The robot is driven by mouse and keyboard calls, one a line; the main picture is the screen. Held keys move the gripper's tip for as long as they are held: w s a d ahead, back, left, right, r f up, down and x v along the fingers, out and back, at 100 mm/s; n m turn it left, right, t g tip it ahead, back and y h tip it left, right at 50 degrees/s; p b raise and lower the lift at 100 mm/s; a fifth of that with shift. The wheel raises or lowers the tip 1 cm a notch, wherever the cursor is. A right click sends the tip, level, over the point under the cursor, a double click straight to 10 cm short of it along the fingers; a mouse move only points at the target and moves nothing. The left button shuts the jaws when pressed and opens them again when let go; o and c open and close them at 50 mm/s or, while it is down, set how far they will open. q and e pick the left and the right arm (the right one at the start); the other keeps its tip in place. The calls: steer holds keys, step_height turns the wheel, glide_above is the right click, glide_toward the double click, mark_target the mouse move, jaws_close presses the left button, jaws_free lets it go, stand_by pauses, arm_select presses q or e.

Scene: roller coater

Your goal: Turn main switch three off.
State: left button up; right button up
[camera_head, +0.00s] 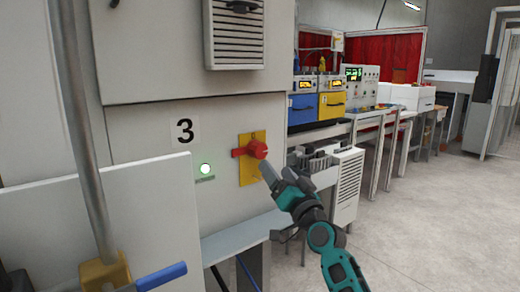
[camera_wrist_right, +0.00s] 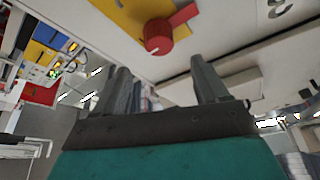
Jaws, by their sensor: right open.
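Main switch three is a red rotary handle (camera_head: 256,150) on a yellow plate (camera_head: 247,171), on a light grey cabinet panel to the right of a label "3" (camera_head: 182,131). Its red bar points left, about horizontal. A lamp (camera_head: 205,168) below the label glows green-white. My right gripper (camera_head: 279,172) is just below and right of the handle, open and apart from it. In the right wrist view the red handle (camera_wrist_right: 160,38) shows beyond the open fingers (camera_wrist_right: 165,85), with nothing between them. My left gripper is not in view.
A grey panel (camera_head: 120,235) and a metal pole (camera_head: 80,130) stand at the front left, near a blue handle (camera_head: 161,276). Benches with blue (camera_head: 302,109) and yellow (camera_head: 332,105) units run behind on the right. The floor (camera_head: 430,220) at right is clear.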

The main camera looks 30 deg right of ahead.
mark_target(262, 152)
steer(key=x, duration=0.9)
steer(key=shift+w+r, duration=0.1)
steer(key=shift+w, duration=0.2)
steer(key=shift+c, duration=0.4)
steer(key=c, duration=0.9)
